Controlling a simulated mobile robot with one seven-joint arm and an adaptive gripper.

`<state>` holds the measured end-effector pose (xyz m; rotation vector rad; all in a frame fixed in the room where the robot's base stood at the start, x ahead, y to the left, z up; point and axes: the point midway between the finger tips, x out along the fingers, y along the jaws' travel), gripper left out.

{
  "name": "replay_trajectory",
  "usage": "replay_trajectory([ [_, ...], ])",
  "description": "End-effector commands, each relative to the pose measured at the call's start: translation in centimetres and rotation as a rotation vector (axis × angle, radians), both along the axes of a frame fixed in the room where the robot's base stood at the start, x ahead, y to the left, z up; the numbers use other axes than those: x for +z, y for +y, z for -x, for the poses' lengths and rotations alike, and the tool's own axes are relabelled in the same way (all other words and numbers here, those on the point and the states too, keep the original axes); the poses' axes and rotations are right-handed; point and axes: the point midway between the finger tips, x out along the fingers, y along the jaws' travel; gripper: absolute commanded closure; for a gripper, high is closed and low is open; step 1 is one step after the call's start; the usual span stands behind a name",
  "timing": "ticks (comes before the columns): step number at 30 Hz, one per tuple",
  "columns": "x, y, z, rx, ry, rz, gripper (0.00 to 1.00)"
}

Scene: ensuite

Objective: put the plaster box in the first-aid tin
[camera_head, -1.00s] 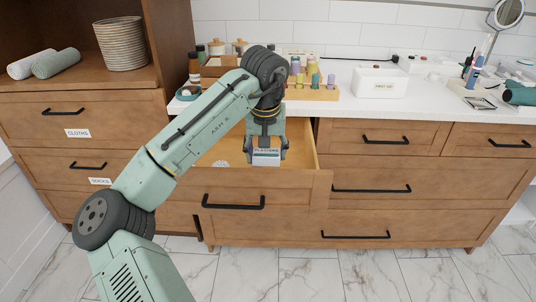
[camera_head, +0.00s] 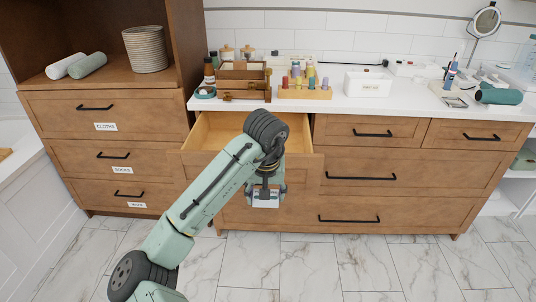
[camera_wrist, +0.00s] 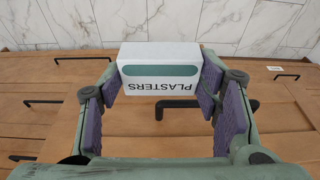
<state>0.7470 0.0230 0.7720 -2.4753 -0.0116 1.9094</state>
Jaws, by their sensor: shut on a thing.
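The plaster box (camera_wrist: 160,70) is white with a green band and the word PLASTERS, upside down in the wrist view. My gripper (camera_wrist: 165,85) is shut on it, with a purple pad at each side. In the head view my gripper (camera_head: 265,190) holds the box (camera_head: 265,199) in front of the open drawer's face, clear of the counter.
An open drawer (camera_head: 218,131) juts out below the counter, behind my arm. A wooden rack of bottles (camera_head: 304,92) stands left of the tin, and a wooden organiser (camera_head: 243,80) further left. A mirror (camera_head: 487,21) and a green dryer-like item (camera_head: 497,96) are at the right. The floor in front is clear.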

Motion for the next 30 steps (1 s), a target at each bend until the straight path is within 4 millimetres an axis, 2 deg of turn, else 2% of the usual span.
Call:
replay_trajectory([
  [1, -3.0, 0.0, 0.9, 0.004, 0.009, 0.009, 0.61],
  [6, -11.7, 0.0, 3.3, 0.017, 0.012, 0.016, 0.61],
  [9, -15.8, -0.1, 4.5, 0.021, 0.011, 0.017, 0.61],
  [12, -18.9, -0.2, 5.4, 0.023, 0.011, 0.014, 0.61],
  [21, -26.0, -1.3, 7.4, 0.015, -0.002, 0.015, 0.61],
  [30, -30.4, -2.3, 8.5, -0.007, -0.024, 0.010, 0.61],
])
